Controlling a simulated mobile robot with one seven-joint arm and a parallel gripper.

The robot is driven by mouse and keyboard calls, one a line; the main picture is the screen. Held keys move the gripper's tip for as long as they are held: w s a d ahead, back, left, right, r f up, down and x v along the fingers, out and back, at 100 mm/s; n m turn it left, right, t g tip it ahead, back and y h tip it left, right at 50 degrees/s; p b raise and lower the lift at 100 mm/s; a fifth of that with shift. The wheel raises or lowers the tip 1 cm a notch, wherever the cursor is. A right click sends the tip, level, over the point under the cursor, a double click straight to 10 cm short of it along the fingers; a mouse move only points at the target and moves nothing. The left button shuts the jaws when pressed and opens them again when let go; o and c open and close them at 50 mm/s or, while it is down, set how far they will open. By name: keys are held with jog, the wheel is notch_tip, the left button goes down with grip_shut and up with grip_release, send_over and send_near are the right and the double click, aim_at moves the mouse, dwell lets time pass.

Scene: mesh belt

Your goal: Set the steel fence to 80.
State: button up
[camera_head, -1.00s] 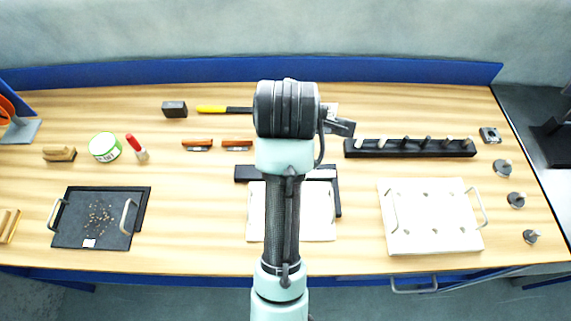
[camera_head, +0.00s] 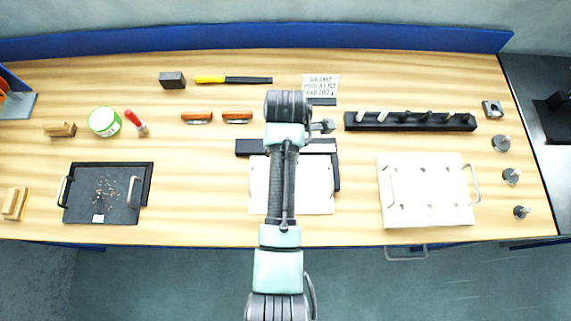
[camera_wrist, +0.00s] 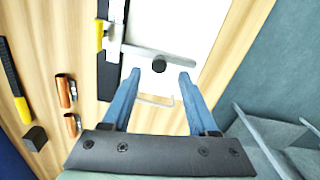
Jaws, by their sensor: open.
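In the wrist view, the steel fence (camera_wrist: 180,59) is a grey bar lying across a white board (camera_wrist: 187,25), with a round black knob (camera_wrist: 158,67) on it. Its left end meets a dark rail with a pale strip (camera_wrist: 113,35) along the board's edge. My gripper (camera_wrist: 160,76) is open, its two blue fingers pointing toward the fence, with the knob appearing between the fingertips. I cannot tell its height above the knob. In the head view, my arm covers the fence and part of the board (camera_head: 315,190). The scale marks are too small to read.
A lettered card (camera_head: 320,84) stands behind the board. A black rack with several pegs (camera_head: 410,121) and a white holed tray (camera_head: 427,190) are at right. Two orange-brown handled tools (camera_head: 197,117) and a dark tray (camera_head: 101,193) are at left.

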jog(key=shift+f, duration=2)
jog(key=shift+c, duration=0.3)
grip_shut()
